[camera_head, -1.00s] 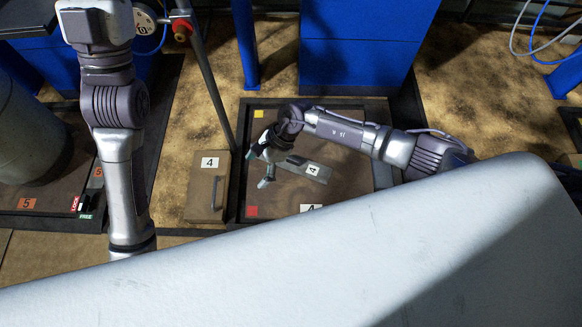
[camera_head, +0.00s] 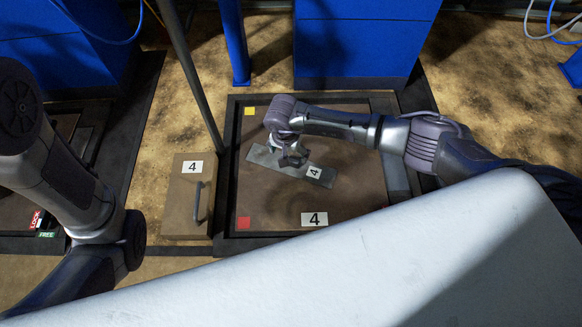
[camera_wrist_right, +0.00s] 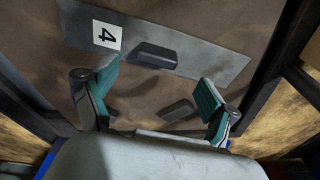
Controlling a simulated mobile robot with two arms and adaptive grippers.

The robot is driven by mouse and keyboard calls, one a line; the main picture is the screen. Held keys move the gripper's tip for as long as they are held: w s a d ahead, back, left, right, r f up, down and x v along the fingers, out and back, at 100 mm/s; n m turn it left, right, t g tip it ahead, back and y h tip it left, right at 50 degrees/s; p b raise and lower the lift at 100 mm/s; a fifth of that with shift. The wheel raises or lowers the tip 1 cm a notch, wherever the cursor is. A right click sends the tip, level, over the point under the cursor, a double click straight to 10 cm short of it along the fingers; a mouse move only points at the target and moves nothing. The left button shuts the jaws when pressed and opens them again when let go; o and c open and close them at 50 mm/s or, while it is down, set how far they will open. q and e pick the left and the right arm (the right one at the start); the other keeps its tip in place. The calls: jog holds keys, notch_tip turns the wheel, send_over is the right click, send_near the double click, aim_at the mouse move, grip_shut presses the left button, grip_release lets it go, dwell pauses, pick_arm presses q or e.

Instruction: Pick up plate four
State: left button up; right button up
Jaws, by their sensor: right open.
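Plate four is a flat grey metal strip (camera_head: 262,157) with a white "4" label, lying at a slant on the brown square panel (camera_head: 350,195). In the right wrist view the plate (camera_wrist_right: 205,62) has a dark raised handle (camera_wrist_right: 155,56) near its middle. My right gripper (camera_head: 291,160) is over the plate's middle in the head view and hides part of it. In the right wrist view my right gripper (camera_wrist_right: 155,90) is open and empty, its green-padded fingers apart, with the handle ahead between them. My left arm shows at the left of the head view, but its gripper is not visible.
A brown box (camera_head: 186,208) labelled "4" with a handle stands left of the panel. A thin pole (camera_head: 190,75) leans beside it. Blue cabinets (camera_head: 360,45) stand behind. A large white surface (camera_head: 330,270) covers the lower foreground.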

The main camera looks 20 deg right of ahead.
aim_at(291, 159)
jog(key=shift+f, duration=0.45)
jog(key=f+b, duration=0.5)
jog(key=shift+w+d, duration=0.2)
jog(key=shift+d, duration=0.2)
jog(key=shift+r, duration=0.1)
jog(key=shift+r, duration=0.1)
jog(key=c, duration=1.6)
